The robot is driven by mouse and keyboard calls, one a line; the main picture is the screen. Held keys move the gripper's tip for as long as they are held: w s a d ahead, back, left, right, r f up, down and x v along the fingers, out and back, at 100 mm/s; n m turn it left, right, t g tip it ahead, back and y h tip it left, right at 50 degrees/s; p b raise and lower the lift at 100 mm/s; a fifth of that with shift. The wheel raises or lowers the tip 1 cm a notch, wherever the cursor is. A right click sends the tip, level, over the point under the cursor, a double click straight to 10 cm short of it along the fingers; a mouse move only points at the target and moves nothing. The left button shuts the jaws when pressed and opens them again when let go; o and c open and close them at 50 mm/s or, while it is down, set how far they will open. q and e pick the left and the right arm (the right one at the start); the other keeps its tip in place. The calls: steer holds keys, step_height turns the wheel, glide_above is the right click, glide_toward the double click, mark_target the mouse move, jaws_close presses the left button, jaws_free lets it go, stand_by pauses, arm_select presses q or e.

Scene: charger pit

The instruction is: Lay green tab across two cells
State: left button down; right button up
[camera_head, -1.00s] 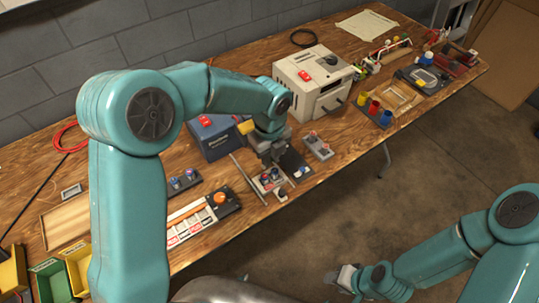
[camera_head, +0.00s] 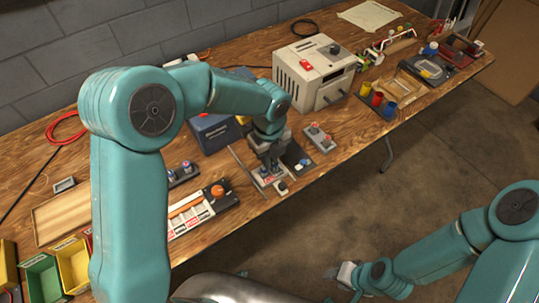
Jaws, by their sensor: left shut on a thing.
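My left gripper (camera_head: 268,164) reaches down over a small grey holder (camera_head: 281,187) near the table's front edge. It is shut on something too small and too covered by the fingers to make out. Small cells with coloured tops (camera_head: 268,172) stand in the holder directly at the fingertips, partly hidden. I cannot tell whether the fingers or the held thing touch them. No green tab can be made out. My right gripper (camera_head: 343,276) hangs low in front of the table, over the floor, too small to tell whether it is open.
A beige charger box (camera_head: 307,80) and a blue case (camera_head: 212,133) stand behind. A dark plate (camera_head: 297,160) and a grey block with red-topped parts (camera_head: 318,138) lie right of the holder. A switch panel (camera_head: 192,217) lies left. Green (camera_head: 40,280) and yellow bins (camera_head: 74,266) sit far left.

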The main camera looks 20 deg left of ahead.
arm_select(q)
steer(key=shift+f, duration=0.35)
stand_by(0.7)
steer(key=c, duration=1)
jaws_free()
steer(key=shift+c, duration=0.2)
steer(key=shift+r, duration=0.1)
steer(key=shift+r+p, duration=2.95)
steer(key=shift+r, duration=0.55)
steer(key=shift+f, duration=0.1)
steer(key=shift+s, duration=0.1)
